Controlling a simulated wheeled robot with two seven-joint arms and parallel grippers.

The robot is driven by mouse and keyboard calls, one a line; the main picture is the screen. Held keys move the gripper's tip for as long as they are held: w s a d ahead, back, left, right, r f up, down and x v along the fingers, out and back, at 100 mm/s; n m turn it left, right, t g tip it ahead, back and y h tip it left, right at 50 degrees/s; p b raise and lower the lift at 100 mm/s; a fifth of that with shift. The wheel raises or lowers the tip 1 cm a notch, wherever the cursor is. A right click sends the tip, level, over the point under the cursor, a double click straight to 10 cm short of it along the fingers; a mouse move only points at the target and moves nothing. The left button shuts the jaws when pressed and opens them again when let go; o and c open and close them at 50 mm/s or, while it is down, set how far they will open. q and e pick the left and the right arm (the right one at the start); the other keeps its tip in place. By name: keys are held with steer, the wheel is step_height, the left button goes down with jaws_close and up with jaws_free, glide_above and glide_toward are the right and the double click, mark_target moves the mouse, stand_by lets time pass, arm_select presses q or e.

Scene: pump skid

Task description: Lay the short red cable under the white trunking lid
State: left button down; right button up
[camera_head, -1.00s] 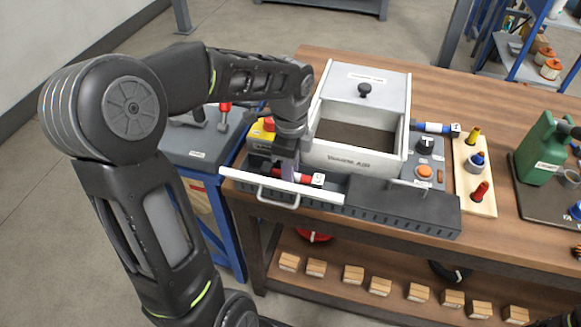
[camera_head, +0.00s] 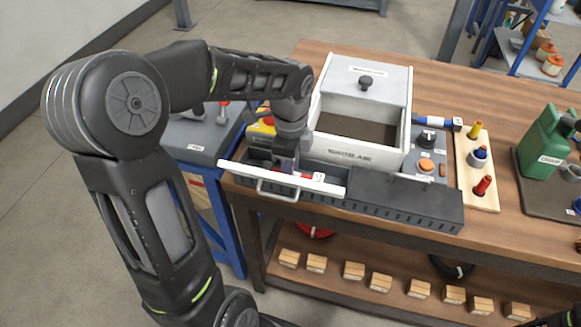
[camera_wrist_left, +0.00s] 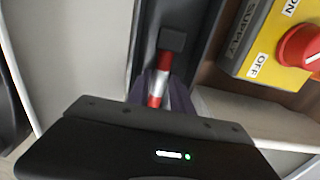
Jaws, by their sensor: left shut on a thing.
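The white trunking lid (camera_head: 325,187) stands tilted open along the front of the grey trunking, its handle facing outward. My left gripper (camera_head: 288,168) reaches down behind the lid, over the open left part of the trunking. It is shut on the short red cable (camera_wrist_left: 164,62), which has a pale band and a dark end block in the left wrist view. In the head view only a little of the cable shows above the lid edge. Whether it touches the trunking floor is hidden. The gripper also shows in the left wrist view (camera_wrist_left: 160,92). My right gripper is out of view.
The right part of the trunking (camera_head: 405,203) has a dark closed cover. Behind stands a white open box (camera_head: 350,155). A yellow unit with a red OFF knob (camera_wrist_left: 300,47) is close beside the gripper. A wooden peg board (camera_head: 478,190) lies to the right.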

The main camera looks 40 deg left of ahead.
arm_select(q)
steer(key=c, duration=1.1)
jaws_free()
steer(key=shift+o, duration=0.2)
step_height(320, 180, up, 8)
steer(key=shift+f, duration=0.1)
